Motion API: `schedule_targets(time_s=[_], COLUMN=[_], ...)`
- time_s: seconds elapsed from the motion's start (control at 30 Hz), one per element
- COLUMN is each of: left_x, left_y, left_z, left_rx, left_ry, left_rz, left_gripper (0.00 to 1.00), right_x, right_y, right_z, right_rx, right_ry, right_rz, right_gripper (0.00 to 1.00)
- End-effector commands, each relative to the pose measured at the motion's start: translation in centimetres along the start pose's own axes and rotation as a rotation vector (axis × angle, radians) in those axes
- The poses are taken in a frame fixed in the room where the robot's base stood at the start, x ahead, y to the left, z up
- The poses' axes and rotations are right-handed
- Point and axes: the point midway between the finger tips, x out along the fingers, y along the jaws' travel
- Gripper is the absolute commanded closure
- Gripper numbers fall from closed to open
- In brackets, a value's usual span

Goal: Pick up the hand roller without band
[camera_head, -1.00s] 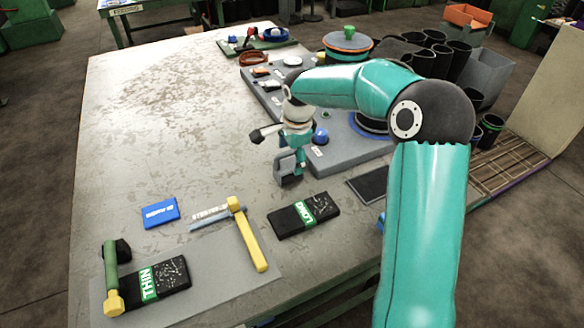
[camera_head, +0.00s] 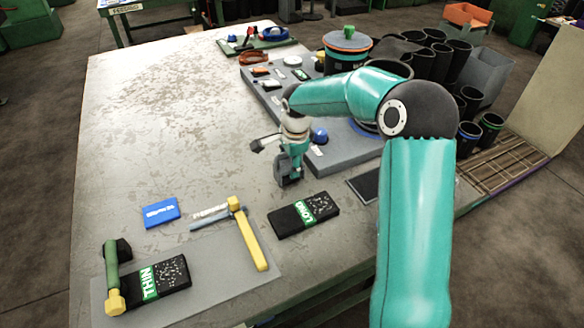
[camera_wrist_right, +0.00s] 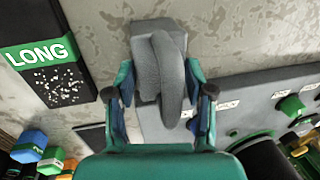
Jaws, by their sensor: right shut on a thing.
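My right gripper (camera_head: 291,160) is over the table's middle, left of the grey tool board, and points down. In the wrist view the right gripper (camera_wrist_right: 160,108) has its two fingers on either side of a grey piece (camera_wrist_right: 165,75) with a rounded, curved part and a squarish block. It is shut on this piece, which seems to be the hand roller; I see no coloured band on it. In the head view the grey piece (camera_head: 287,178) shows below the fingers; whether it touches the table is unclear. My left gripper is not in view.
A black LONG pack (camera_head: 290,218) lies in front of the gripper. A yellow hammer-shaped tool (camera_head: 249,238), a blue card (camera_head: 160,212), a THIN pack (camera_head: 172,280) and a green-handled tool (camera_head: 112,270) lie at front left. The grey board (camera_head: 340,150) is right; the table's left is clear.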

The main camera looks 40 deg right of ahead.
Motion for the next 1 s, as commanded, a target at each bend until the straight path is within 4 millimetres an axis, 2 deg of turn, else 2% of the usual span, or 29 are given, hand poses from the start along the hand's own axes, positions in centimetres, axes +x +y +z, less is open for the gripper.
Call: schedule_targets(time_s=[0.33,0.57,0.77,1.0], left_x=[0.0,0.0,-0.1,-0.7], left_y=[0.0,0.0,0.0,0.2], left_z=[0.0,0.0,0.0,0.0], left_rx=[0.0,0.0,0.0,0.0], left_ry=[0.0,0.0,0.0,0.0], left_rz=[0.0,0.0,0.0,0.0], left_gripper=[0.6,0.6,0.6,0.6], right_x=[-0.3,-2.5,-6.8,-13.6], right_y=[-0.1,-0.6,-1.5,-2.8], right_z=[0.0,0.0,0.0,0.0], right_rx=[0.0,0.0,0.001,0.002], right_ry=[0.0,0.001,0.0,-0.001], right_rz=[-0.001,-0.003,-0.008,-0.007], right_gripper=[0.94,0.94,0.94,0.94])
